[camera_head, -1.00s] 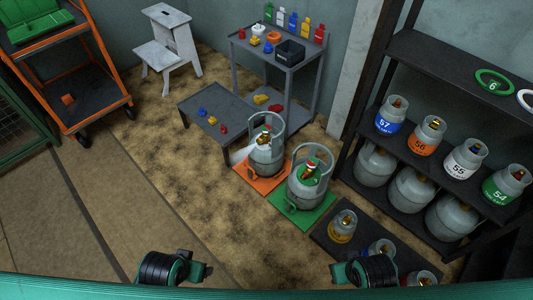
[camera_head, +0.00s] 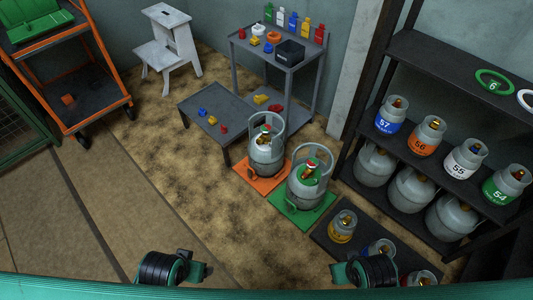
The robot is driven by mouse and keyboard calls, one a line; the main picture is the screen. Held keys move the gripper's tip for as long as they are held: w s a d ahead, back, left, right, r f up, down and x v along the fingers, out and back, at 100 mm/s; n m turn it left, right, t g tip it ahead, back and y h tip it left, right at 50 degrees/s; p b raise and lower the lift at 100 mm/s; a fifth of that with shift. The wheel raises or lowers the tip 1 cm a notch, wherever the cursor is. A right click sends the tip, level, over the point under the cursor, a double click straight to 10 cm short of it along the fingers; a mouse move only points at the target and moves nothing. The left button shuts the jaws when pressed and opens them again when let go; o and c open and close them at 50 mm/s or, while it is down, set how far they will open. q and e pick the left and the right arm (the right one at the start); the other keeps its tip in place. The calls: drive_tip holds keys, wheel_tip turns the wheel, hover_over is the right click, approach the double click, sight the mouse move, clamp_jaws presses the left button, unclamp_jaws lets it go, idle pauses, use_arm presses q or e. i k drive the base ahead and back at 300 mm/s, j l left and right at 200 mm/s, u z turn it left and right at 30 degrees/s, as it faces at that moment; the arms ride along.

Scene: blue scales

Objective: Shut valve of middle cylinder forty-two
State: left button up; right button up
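Three small cylinders stand in a row on a low dark platform (camera_head: 325,235) at lower right. The middle one has a blue label (camera_head: 379,252), partly hidden by my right arm. The third (camera_head: 418,279) is cut by the green bar. I cannot read forty-two on any of them. Larger grey cylinders stand on an orange scale (camera_head: 246,176) and a green scale (camera_head: 318,212); their numbers are not readable. My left gripper (camera_head: 199,272) and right gripper (camera_head: 338,272) are low at the front, apart from the cylinders; their fingers are unclear.
A dark shelf (camera_head: 450,62) with several labelled cylinders stands at right. A grey bench (camera_head: 212,104) with coloured parts, a white step stool (camera_head: 168,48) and an orange cart (camera_head: 88,97) stand at the back. The floor at centre left is clear.

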sight(265, 129)
drive_tip(key=z, duration=0.4)
drive_tip(key=i+j+z, duration=0.5)
drive_tip(key=j+z, duration=0.2)
drive_tip(key=j, duration=0.2)
drive_tip(key=i+j+z, duration=0.25)
drive_tip(key=j, duration=0.15)
drive_tip(key=i+j, duration=0.1)
drive_tip(key=j, duration=0.6)
drive_tip(key=i+j, duration=0.15)
drive_tip(key=j, duration=0.25)
drive_tip(key=z, duration=0.05)
